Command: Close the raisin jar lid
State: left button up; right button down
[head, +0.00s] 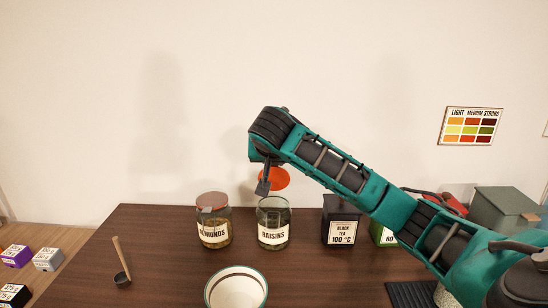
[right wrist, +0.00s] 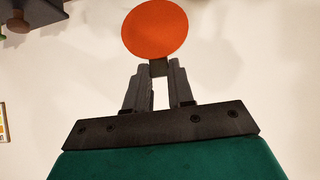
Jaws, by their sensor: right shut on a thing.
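The raisin jar (head: 273,237), clear glass with a white "RAISINS" label, stands upright on the table with its mouth uncovered. An orange-red round lid (head: 276,178) is in the air a little above the jar, its flat face tilted. My right gripper (head: 263,187) is over the jar beside the lid. In the right wrist view the fingers (right wrist: 158,72) are shut on a small dark piece at the edge of the lid (right wrist: 155,28). My left gripper is not in view.
The almond jar (head: 214,228), with its reddish lid on, stands close left of the raisin jar. A black tea tin (head: 340,222) stands to the right. A white bowl (head: 236,289) is in front. A wooden-handled scoop (head: 121,265) lies at the left; the table between is clear.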

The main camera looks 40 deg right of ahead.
jog(key=shift+s+a+f+t+h+b, duration=0.45)
jog(key=shift+s+a+f+t+h, duration=0.05)
jog(key=shift+s+t, duration=0.1)
jog(key=c, duration=1)
grip_release()
jog(key=shift+r, duration=0.1)
jog(key=shift+o, duration=0.2)
jog(key=shift+w+d+r, duration=0.1)
jog(key=shift+r, duration=0.05)
